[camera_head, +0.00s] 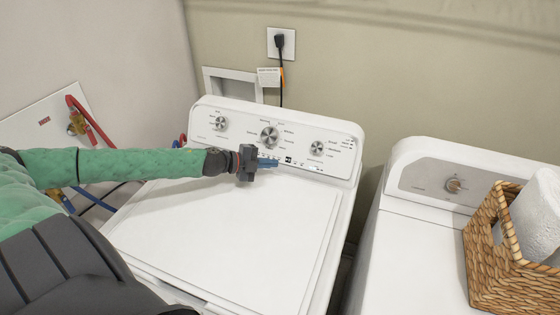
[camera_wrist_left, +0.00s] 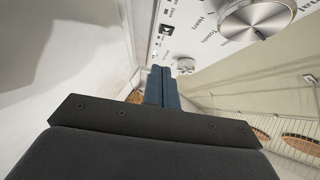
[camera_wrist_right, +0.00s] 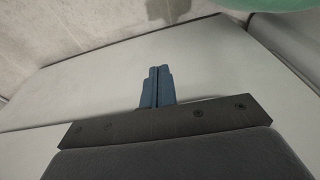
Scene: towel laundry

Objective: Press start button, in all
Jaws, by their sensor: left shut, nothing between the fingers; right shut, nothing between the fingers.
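The white washer (camera_head: 220,235) stands in the middle of the head view with its lid closed. Its control panel (camera_head: 240,122) has three silver knobs and a row of small buttons along the lower part. The dark start button area (camera_head: 289,160) shows just right of my left fingertips. My left gripper (camera_head: 268,162) is shut and empty, in front of the panel's lower edge; I cannot tell whether it touches. In the left wrist view the panel (camera_wrist_left: 210,42) is beyond the blue fingers. My right gripper (camera_wrist_right: 159,85) is shut and empty, seen only in its wrist view near a pale surface.
A second white machine (camera_head: 415,240) stands at the right, with a wicker basket (camera_head: 490,240) holding white rolls on top. A power cord (camera_head: 281,85) hangs from the wall outlet (camera_head: 281,43). Red and blue hoses (camera_head: 88,120) are at the left wall. The washer lid is clear.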

